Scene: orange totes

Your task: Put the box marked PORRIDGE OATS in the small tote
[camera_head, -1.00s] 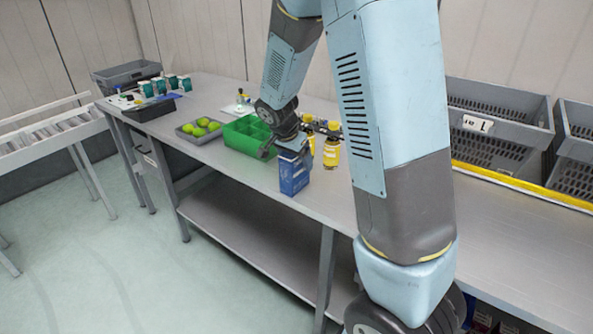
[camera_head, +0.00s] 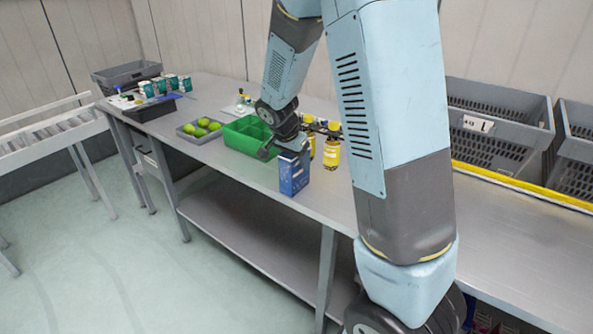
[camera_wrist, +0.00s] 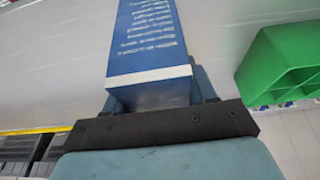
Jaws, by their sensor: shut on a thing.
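My gripper (camera_head: 286,146) is shut on a blue box (camera_head: 294,174) and holds it upright at the front edge of the bench. In the wrist view the box (camera_wrist: 148,45) sits between the jaws (camera_wrist: 155,95), with small white print and a pale band on its face. The print is too small to read, so I cannot tell whether it says PORRIDGE OATS. I cannot tell if the box touches the bench. No tote is clearly marked as the small one; a dark low tote (camera_head: 148,114) stands at the far left of the bench.
A green divided bin (camera_head: 240,144) is just left of the box, with a grey tray of green fruit (camera_head: 188,136) beyond. Large grey totes (camera_head: 505,143) line the back right. The right bench top (camera_head: 500,230) is clear.

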